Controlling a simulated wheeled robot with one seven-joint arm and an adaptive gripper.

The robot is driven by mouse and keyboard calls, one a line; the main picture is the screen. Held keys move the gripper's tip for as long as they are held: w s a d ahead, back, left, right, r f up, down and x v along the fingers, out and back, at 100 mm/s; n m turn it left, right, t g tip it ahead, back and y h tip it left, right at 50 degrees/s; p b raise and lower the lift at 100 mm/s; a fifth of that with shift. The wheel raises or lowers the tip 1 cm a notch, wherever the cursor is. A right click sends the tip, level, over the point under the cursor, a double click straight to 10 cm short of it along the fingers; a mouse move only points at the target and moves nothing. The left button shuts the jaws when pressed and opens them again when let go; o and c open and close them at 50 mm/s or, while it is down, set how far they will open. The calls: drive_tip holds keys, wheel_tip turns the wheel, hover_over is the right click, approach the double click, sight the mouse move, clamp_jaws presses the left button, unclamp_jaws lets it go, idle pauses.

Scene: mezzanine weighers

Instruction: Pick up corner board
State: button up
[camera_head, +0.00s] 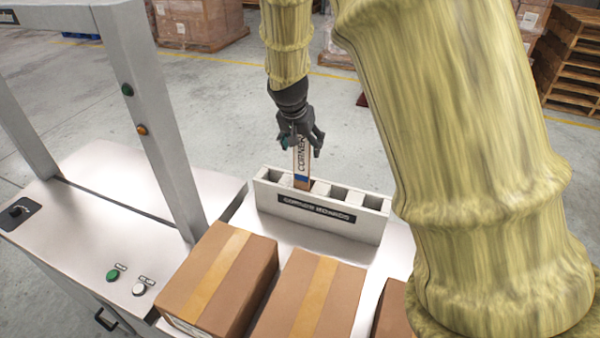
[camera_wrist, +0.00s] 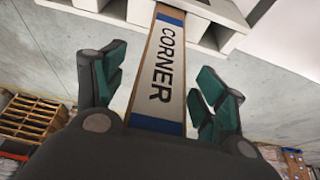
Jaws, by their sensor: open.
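The corner board (camera_head: 301,165) is a narrow upright strip, white and blue with the word CORNER and a brown lower part. It stands in a slot of the grey rack labelled CORNER BOARDS (camera_head: 318,213). My gripper (camera_head: 301,140) is at the board's upper end, above the rack. In the wrist view the corner board (camera_wrist: 163,68) runs between my two open fingers (camera_wrist: 160,95), with a gap on each side. Its lower end enters the rack (camera_wrist: 115,10). The board's top end is hidden by my gripper.
Two taped cartons (camera_head: 218,279) (camera_head: 312,295) stand in front of the rack, with part of another at right. A steel machine with a grey frame (camera_head: 160,120) and buttons stands at left. Pallets (camera_head: 575,65) and wrapped boxes (camera_head: 198,22) are behind on open floor.

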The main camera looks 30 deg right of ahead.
drive_tip(key=shift+w+f, duration=0.1)
drive_tip(key=shift+w, duration=0.05)
drive_tip(key=c, duration=1.4)
